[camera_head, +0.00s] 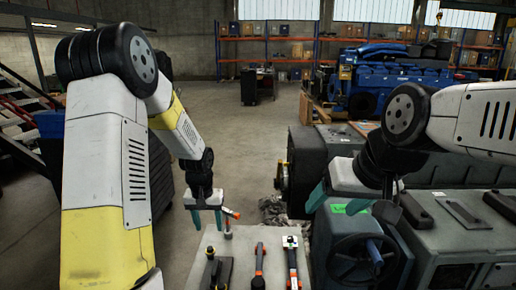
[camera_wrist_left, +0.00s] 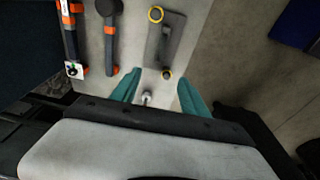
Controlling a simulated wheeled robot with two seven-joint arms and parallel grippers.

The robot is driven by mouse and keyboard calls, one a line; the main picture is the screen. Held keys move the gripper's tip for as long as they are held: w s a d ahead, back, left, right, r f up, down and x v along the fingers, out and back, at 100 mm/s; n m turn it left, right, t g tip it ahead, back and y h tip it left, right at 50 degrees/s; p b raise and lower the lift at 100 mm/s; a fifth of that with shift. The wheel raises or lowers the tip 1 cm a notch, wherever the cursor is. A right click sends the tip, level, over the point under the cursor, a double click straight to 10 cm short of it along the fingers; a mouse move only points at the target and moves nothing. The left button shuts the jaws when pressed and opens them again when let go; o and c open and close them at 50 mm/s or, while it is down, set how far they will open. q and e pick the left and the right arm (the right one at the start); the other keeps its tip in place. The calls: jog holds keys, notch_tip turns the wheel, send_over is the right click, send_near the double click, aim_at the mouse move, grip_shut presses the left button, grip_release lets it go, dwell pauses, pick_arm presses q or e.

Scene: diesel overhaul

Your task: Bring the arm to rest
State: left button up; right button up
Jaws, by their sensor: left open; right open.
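My left gripper (camera_head: 208,222) hangs with its teal fingers apart, pointing down at the far-left end of a pale tool bench (camera_head: 238,243). In the left wrist view its fingers (camera_wrist_left: 158,92) are spread, and a small pale, round-ended part (camera_wrist_left: 147,97) shows between them, apparently below. My right gripper (camera_head: 338,203) is open at the right, with teal fingers apart, close to a grey machine (camera_head: 420,230). Whether it touches the machine cannot be told.
Orange-and-black tools (camera_head: 292,262) and a dark flat tool (camera_head: 216,272) lie on the bench. The dark flat tool also shows in the wrist view (camera_wrist_left: 163,45). A blue engine (camera_head: 385,80) and shelves stand behind.

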pick_arm(q)
jog(key=s+r+t, duration=0.1)
jog(key=s+r, duration=0.3)
jog(key=r, duration=0.4)
jog(key=s+r+t, duration=0.1)
jog(key=s+r, duration=0.3)
jog(key=r, duration=0.3)
jog(key=s+d+r+t+h, duration=0.2)
jog(key=s+r, duration=0.6)
jog(key=s, duration=0.6)
jog(key=shift+d+r, duration=0.15)
